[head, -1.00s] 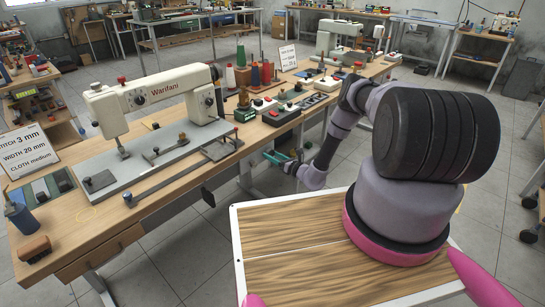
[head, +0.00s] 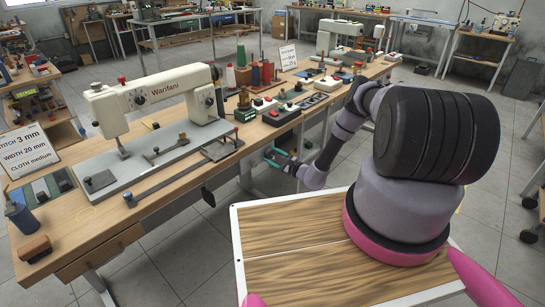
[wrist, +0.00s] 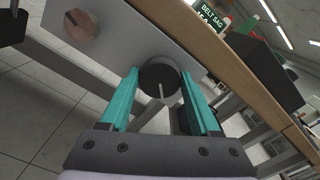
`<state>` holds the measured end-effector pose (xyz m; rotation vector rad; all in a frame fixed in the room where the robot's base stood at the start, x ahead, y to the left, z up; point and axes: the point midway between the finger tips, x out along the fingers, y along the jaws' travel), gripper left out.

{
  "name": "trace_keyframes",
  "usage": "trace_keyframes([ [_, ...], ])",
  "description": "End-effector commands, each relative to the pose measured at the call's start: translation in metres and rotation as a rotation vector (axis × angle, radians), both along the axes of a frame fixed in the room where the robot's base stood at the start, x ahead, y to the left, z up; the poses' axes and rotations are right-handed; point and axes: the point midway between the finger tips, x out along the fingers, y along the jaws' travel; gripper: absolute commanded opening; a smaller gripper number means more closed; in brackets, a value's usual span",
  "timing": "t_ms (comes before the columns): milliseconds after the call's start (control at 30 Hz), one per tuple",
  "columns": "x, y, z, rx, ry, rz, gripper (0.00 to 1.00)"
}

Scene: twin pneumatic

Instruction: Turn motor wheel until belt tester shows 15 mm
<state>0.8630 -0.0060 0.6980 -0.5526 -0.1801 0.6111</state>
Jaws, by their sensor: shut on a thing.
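The motor wheel, a dark round knob with a pale line on its face (wrist: 158,80), is mounted on a grey plate under the table's front edge. My gripper (wrist: 160,85) has its teal fingers on either side of the wheel, shut on it. The pale line points down toward my palm. In the head view my gripper (head: 274,157) is at the table's front edge; the wheel cannot be made out there. The belt tester's green display (wrist: 212,15), labelled BELT SAG, is cut by the top of the wrist view; its number is not readable.
A copper-coloured knob (wrist: 80,25) sits on the same plate, left of the wheel. The wooden table edge (wrist: 225,55) runs close above my fingers. A white sewing machine (head: 150,95) and a sign card (head: 28,150) stand on the table. Floor below is open.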

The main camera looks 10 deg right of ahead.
Motion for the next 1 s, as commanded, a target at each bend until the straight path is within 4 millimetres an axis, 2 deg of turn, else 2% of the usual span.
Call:
trace_keyframes([
  [300,-0.0015,-0.0012,-0.0021,-0.086,-0.057,-0.001,0.08],
  [800,-0.0018,-0.0015,-0.0024,-0.099,-0.066,-0.001,0.08],
  [833,-0.0018,-0.0015,-0.0024,-0.099,-0.066,-0.001,0.71],
  [900,-0.0017,-0.0013,-0.0022,-0.099,-0.067,-0.001,0.94],
  [1000,-0.0012,-0.0009,-0.0017,-0.098,-0.068,-0.001,0.94],
])
